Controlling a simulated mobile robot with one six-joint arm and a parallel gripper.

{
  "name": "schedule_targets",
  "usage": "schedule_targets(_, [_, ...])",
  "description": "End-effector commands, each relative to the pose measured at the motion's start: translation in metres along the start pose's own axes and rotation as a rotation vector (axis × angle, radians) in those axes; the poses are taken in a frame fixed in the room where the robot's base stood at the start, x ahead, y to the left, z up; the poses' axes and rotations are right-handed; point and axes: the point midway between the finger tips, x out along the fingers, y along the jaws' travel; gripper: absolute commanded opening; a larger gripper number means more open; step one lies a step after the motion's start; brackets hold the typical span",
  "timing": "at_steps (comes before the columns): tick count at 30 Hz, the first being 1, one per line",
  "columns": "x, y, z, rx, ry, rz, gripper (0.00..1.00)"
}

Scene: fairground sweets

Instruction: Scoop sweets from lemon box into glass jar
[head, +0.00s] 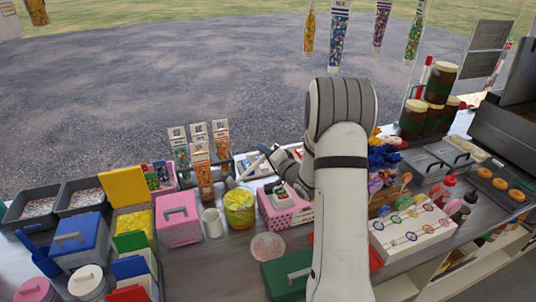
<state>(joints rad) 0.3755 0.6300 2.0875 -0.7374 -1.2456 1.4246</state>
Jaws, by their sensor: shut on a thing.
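The lemon box (135,224) stands at the left of the counter, full of yellow sweets, with its yellow lid (122,186) raised behind it. A clear round jar (239,209) with yellow sweets in it stands right of a white mug. My gripper (273,160) is beyond the jar and to its right, partly hidden by my arm. It is shut on what looks like a slim pale scoop (248,169), whose lower end is just behind and above the jar. Whether the scoop holds sweets cannot be made out.
A white mug (213,223) and a pink lidded box (179,219) stand left of the jar. A pink basket (284,210) is close on its right, and a small clear pinkish dish (267,246) is in front. Tall sweet tubes (202,170) stand behind the jar.

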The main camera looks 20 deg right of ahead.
Motion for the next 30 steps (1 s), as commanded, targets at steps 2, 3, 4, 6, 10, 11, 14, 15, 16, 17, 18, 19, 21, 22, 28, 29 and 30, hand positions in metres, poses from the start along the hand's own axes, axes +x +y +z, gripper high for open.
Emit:
schedule_targets(2, [0.000,-0.012,0.006,-0.084,-0.002,-0.006,0.00])
schedule_targets(3, [0.000,-0.018,0.008,-0.127,-0.002,-0.005,0.00])
schedule_targets(4, [-0.001,-0.022,0.010,-0.159,-0.002,-0.005,0.00])
schedule_targets(6, [-0.001,-0.033,0.014,-0.234,-0.002,-0.005,0.00])
schedule_targets(10, [-0.002,-0.053,0.020,-0.372,-0.002,-0.005,0.00])
schedule_targets(11, [-0.002,-0.058,0.022,-0.403,-0.002,-0.005,0.00])
schedule_targets(14, [-0.002,-0.072,0.026,-0.506,-0.002,-0.004,0.00])
schedule_targets(15, [-0.002,-0.078,0.028,-0.541,-0.002,-0.004,0.00])
schedule_targets(16, [-0.002,-0.081,0.029,-0.563,-0.003,-0.004,0.00])
schedule_targets(17, [-0.002,-0.083,0.029,-0.581,-0.004,-0.002,0.00])
schedule_targets(18, [-0.002,-0.086,0.030,-0.600,-0.003,-0.002,0.00])
schedule_targets(19, [-0.002,-0.088,0.030,-0.610,-0.003,-0.001,0.00])
schedule_targets(21, [-0.003,-0.089,0.030,-0.620,-0.003,0.000,0.00])
schedule_targets(22, [-0.002,-0.090,0.030,-0.621,-0.004,0.001,0.00])
schedule_targets(28, [-0.002,-0.090,0.030,-0.622,-0.004,0.000,0.00])
schedule_targets(29, [-0.002,-0.090,0.032,-0.631,-0.004,0.000,0.00])
schedule_targets(30, [-0.002,-0.090,0.035,-0.651,-0.004,-0.001,0.00])
